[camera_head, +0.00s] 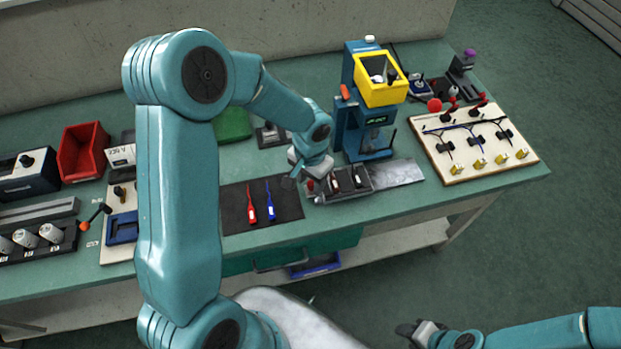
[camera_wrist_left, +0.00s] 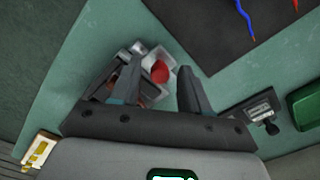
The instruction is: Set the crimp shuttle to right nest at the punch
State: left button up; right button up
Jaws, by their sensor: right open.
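The crimp shuttle (camera_head: 347,184) is a dark grey block with two nests holding dark parts, on a pale metal slide at the bench's front edge. A red knob (camera_head: 310,185) is at its left end. The punch is on the blue press (camera_head: 375,140), behind the slide; the shuttle's right nest is the nearer to it. My left gripper (camera_head: 302,180) is at the knob end. In the left wrist view, its fingers (camera_wrist_left: 160,64) stand apart on either side of the red knob (camera_wrist_left: 160,72); contact cannot be told. My right gripper (camera_head: 420,331) is open, low and away from the bench.
The bare slide (camera_head: 398,172) extends right of the shuttle. A yellow guard (camera_head: 381,80) tops the press. A dark mat (camera_head: 235,207) with red and blue tools lies left. A wiring board (camera_head: 470,140) stands right. A red bin (camera_head: 82,150) is far left.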

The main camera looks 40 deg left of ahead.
aim_at(337, 181)
pick_arm(q)
grip_shut()
jog(key=w+d+b, duration=0.1)
jog(key=w+d, duration=0.3)
jog(key=w, duration=0.1)
jog(key=shift+w+d+b, duration=0.25)
jog(key=shift+d+b, duration=0.1)
jog(key=shift+b, duration=0.05)
jog(key=shift+s+a, duration=0.1)
jog(key=shift+o, duration=0.9)
grip_release()
jog(key=shift+r, duration=0.1)
notch_tip(337, 181, up, 16)
